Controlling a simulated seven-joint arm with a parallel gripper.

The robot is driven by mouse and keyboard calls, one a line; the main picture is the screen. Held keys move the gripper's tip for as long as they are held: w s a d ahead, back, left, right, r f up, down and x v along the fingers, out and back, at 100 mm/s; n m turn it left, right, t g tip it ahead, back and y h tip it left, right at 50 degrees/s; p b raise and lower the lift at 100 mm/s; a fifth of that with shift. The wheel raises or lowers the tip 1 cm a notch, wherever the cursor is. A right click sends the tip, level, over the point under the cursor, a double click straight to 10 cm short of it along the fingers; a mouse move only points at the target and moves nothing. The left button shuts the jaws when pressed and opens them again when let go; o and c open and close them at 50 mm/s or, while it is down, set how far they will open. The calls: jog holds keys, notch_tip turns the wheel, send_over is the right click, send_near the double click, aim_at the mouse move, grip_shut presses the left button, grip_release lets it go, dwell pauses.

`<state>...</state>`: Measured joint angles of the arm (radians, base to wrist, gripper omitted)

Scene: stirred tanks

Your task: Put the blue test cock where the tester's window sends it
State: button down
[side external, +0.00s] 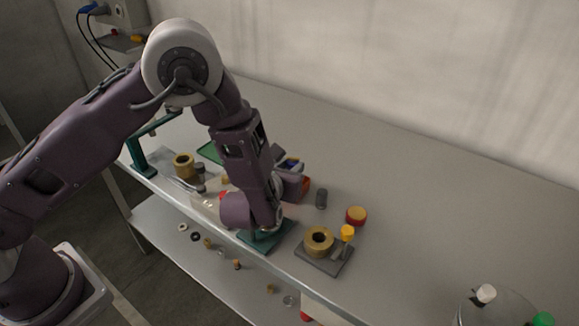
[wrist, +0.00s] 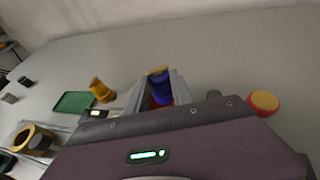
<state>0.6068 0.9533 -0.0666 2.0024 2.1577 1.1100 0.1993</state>
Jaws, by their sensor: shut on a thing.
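In the wrist view the blue test cock (wrist: 161,88), with a brass-coloured top, sits between the fingers of my gripper (wrist: 158,95). My gripper is shut on it. In the side view a little blue (side external: 291,161) shows by my gripper (side external: 292,176), and the arm hides much of that spot. Something red (wrist: 154,103) is just below the cock; whether they touch I cannot tell. A small lit window (wrist: 96,113), perhaps the tester's, shows left of my gripper in the wrist view, too small to read.
A green mat (wrist: 73,102) and a brass fitting (wrist: 101,91) are to the left. A red-and-yellow cap (side external: 356,215) and a dark cylinder (side external: 321,199) stand right of my gripper. A brass ring (side external: 319,239) sits on a grey plate (side external: 325,264) near the front edge. The back right is clear.

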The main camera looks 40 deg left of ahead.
jog(key=shift+f, duration=1.7)
dwell(0.8)
jog(key=shift+c, duration=2.4)
grip_release()
notch_tip(320, 180, up, 8)
